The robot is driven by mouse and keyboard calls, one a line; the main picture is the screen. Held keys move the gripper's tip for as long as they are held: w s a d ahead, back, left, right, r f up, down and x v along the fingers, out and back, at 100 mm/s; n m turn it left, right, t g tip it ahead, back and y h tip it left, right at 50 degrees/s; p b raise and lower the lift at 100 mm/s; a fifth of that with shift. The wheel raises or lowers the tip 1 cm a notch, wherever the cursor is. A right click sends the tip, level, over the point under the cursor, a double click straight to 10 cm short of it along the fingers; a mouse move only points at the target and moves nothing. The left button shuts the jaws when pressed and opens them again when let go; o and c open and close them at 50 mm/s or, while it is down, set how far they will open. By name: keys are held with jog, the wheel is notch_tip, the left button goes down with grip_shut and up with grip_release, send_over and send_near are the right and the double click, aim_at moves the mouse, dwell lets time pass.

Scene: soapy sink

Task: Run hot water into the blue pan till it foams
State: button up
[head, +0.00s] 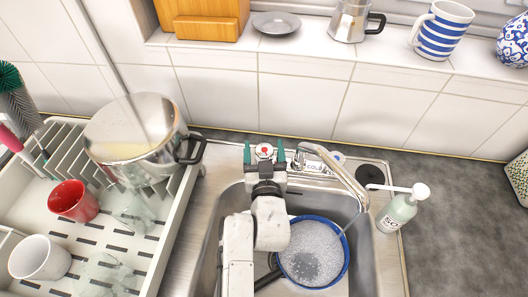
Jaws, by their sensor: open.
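The blue pan (347,262) sits in the sink below the faucet, its inside covered with white foam (312,240) and a greyer patch toward the near side. Its dark handle points left and is partly hidden by my arm. The faucet spout (340,174) arches over the pan's right side, and a thin clear stream seems to fall from its tip into the pan. My gripper (264,154) is open at the back of the sink, its teal fingers on either side of the hot tap knob (264,149) with a red dot. I cannot tell whether they touch it.
The cold tap (336,156) is right of the spout base. A soap bottle (398,210) stands on the sink's right rim. Left is a dish rack (165,240) with a steel pot (130,125), a red cup (74,201) and a white cup (40,258). The right counter is mostly clear.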

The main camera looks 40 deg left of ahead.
jog(key=shift+w+a+b, duration=0.45)
jog(key=shift+w+b, duration=0.1)
jog(key=shift+r, duration=0.1)
jog(key=c, duration=0.9)
jog(key=shift+w+r+m+t+h+p, duration=0.15)
jog(key=shift+r+m+t+h+p, duration=0.35)
jog(key=shift+p, duration=0.75)
jog(key=shift+c, duration=0.2)
jog(key=shift+d+f+m+t+h+p, duration=0.1)
jog(key=shift+f+m+t+h+p, duration=0.15)
jog(key=shift+m+t+h, duration=0.35)
jog(key=shift+d+f+m+t+h+p, duration=0.1)
jog(key=shift+m+t+h+p, duration=0.25)
jog(key=shift+h, duration=0.45)
jog(key=shift+w+d+f+m+t+h+b, duration=0.15)
jog(key=shift+m+t+h+b, duration=0.2)
jog(key=shift+m+h, duration=0.4)
jog(key=shift+d+f+m+t+h+b, duration=0.1)
jog(key=shift+d+m+t+h+b, duration=0.15)
jog(key=shift+m+h, duration=0.5)
jog(key=shift+a+r+h, duration=0.1)
jog(key=shift+h, duration=0.3)
jog(key=shift+n, duration=0.25)
